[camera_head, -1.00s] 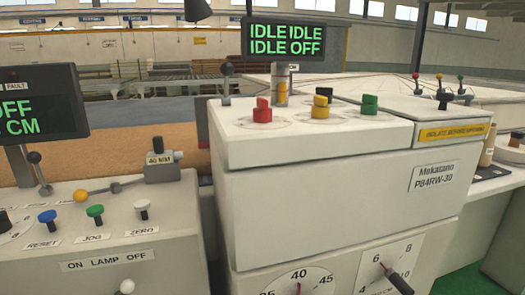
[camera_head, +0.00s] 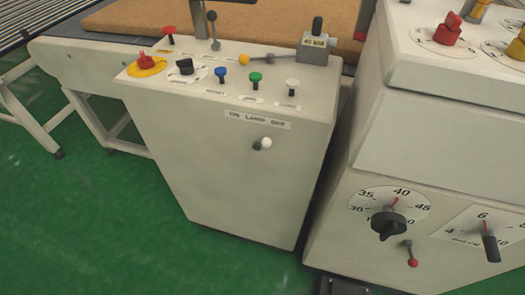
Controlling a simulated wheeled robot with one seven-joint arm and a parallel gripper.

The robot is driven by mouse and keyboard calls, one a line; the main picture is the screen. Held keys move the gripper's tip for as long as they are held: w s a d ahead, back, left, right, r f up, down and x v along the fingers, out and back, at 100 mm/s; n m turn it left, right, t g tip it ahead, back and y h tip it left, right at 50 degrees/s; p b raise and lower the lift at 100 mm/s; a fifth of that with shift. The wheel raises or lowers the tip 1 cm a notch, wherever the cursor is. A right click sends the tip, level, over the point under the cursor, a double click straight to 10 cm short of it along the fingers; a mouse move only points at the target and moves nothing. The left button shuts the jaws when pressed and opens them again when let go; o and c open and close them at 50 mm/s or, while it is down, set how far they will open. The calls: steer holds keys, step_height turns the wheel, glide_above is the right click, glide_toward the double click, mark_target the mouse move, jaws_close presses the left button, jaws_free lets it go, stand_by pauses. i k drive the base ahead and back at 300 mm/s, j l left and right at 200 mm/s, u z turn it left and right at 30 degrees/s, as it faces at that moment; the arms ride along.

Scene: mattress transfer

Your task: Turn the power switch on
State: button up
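The task's power switch cannot be picked out by label, as the small labels are too blurred to read. The left console (camera_head: 240,185) has a red knob on a yellow disc (camera_head: 147,66) at its back left. A black rotary knob (camera_head: 185,67) sits to the right of it on a white plate. Blue (camera_head: 221,74), green (camera_head: 255,80) and white (camera_head: 292,86) buttons follow to the right. On the front face, a white-tipped toggle (camera_head: 263,144) is under a label reading ON LAMP OFF (camera_head: 259,119). My gripper is not in view.
The larger white machine (camera_head: 430,130) stands at right with a black dial knob (camera_head: 387,222) and a red-tipped lever (camera_head: 411,256). A grey block (camera_head: 317,46) stands on the console's back right. Green floor (camera_head: 90,220) is free at left and in front. A brown mattress (camera_head: 240,20) lies behind.

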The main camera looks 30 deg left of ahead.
mark_target(145, 62)
steer(key=u, duration=1.5)
steer(key=i+l+u, duration=0.1)
steer(key=l+u, duration=0.65)
steer(key=i+j, duration=0.05)
steer(key=j, duration=0.05)
